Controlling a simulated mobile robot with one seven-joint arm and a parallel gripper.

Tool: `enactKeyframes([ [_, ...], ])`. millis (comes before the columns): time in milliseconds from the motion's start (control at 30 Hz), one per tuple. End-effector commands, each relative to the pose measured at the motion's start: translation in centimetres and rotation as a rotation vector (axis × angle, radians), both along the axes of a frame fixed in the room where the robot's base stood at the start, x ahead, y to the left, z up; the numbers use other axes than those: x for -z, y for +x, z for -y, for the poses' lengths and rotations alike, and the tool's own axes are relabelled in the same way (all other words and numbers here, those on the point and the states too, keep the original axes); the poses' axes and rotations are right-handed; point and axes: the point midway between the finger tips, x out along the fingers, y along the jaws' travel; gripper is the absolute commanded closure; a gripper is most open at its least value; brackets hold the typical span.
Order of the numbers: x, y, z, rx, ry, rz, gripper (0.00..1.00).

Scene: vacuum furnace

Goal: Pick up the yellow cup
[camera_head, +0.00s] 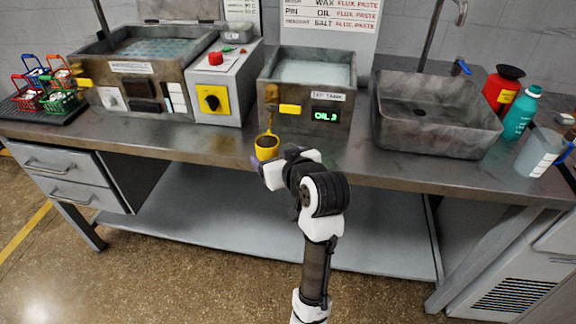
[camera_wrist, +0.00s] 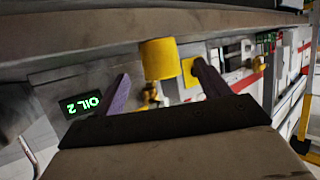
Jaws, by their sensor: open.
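The yellow cup (camera_head: 267,154) stands at the front edge of the metal bench, below the brass tap of the tank with the green OIL 2 display; its inside looks dark. My gripper (camera_head: 259,162) is at the bench edge just in front of the cup, and its fingers are partly hidden by the wrist. In the wrist view, the yellow cup (camera_wrist: 159,58) appears between and beyond the tips of my two open purple fingers (camera_wrist: 161,74). I cannot tell whether either finger touches it.
The oil tank (camera_head: 303,105) stands behind the cup. A control box (camera_head: 222,85) with a red button and yellow switch is to its left. A grey sink (camera_head: 435,118), red bottle (camera_head: 502,88) and teal bottle (camera_head: 521,113) are to the right. Small coloured baskets (camera_head: 62,100) sit far left.

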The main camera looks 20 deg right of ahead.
Motion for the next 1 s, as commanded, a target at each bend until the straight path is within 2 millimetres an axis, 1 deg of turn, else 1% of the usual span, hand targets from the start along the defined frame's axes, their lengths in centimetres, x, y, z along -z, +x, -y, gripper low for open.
enactKeyframes([
  [33, -0.5, -1.2, 0.1, 0.004, -0.003, 0.004, 0.25],
  [200, -1.9, -4.6, 0.2, 0.004, -0.004, 0.003, 0.25],
  [233, -1.7, -4.9, 0.2, 0.002, -0.004, 0.004, 0.25],
  [400, -2.4, -6.2, 0.2, 0.001, -0.003, 0.002, 0.25],
  [600, -2.8, -6.8, 0.2, 0.001, 0.000, 0.000, 0.25],
  [867, -2.9, -6.7, 0.2, 0.001, 0.001, 0.001, 0.24],
  [967, -4.1, -6.0, 0.3, 0.017, 0.000, 0.039, 0.24],
  [1000, -5.2, -5.4, 0.5, 0.033, 0.003, 0.075, 0.24],
])
